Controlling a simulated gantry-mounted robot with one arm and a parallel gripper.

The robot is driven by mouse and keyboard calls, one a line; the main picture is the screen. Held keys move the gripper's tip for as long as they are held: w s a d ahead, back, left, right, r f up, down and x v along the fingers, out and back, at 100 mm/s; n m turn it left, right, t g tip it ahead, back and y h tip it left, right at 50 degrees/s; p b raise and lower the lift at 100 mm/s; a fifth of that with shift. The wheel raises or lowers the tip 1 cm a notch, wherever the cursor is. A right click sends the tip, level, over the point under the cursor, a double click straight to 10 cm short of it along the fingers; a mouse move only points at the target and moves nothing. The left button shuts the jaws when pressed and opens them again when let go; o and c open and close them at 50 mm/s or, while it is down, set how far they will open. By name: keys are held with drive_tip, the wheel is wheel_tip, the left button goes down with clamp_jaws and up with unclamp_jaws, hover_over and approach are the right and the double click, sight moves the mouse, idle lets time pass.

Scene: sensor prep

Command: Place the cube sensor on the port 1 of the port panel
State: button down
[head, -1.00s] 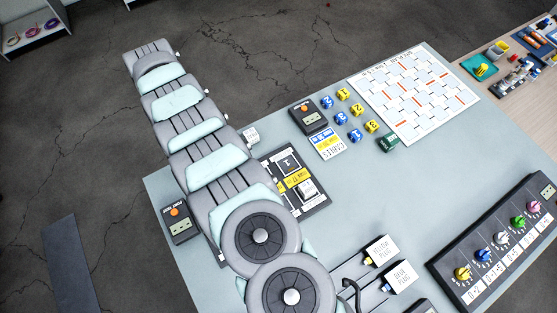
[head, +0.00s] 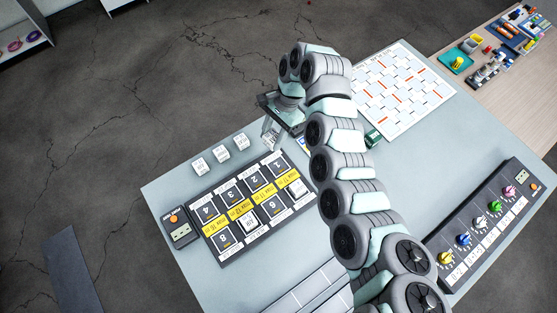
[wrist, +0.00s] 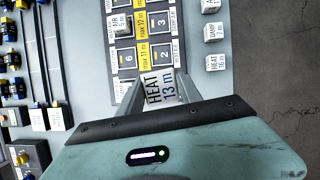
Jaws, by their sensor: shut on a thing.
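My gripper (head: 270,138) is shut on a white cube sensor beyond the panel's upper right end. In the wrist view the cube sensor (wrist: 158,88), labelled HEAT 13 m, sits between my gripper's fingers (wrist: 160,92). The port panel (head: 228,258) is dark, with two rows of numbered ports and yellow labels. Port 1 (head: 277,166) is at the right end of its far row and looks empty. In the wrist view the panel (wrist: 146,66) lies past the cube; ports 2 and 3 show, and port 1 seems hidden behind the cube or gripper.
Three white cubes (head: 221,154) stand beside the panel's far edge. Another cube labelled AIR (wrist: 122,23) sits on the panel. A black box with an orange button (head: 174,218) is at its left end. A knob panel (head: 490,225) is at right. My arm hides the table's middle.

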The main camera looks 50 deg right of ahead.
drive_tip(key=shift+s+d+r+m, duration=0.45)
drive_tip(key=shift+d+r+m, duration=0.25)
wheel_tip(320, 180, down, 16)
drive_tip(key=b, duration=0.3)
drive_tip(key=shift+d, duration=0.15)
drive_tip(key=shift+f+b, duration=0.8)
drive_tip(key=shift+f, duration=1.2)
drive_tip(key=c, duration=0.8)
unclamp_jaws()
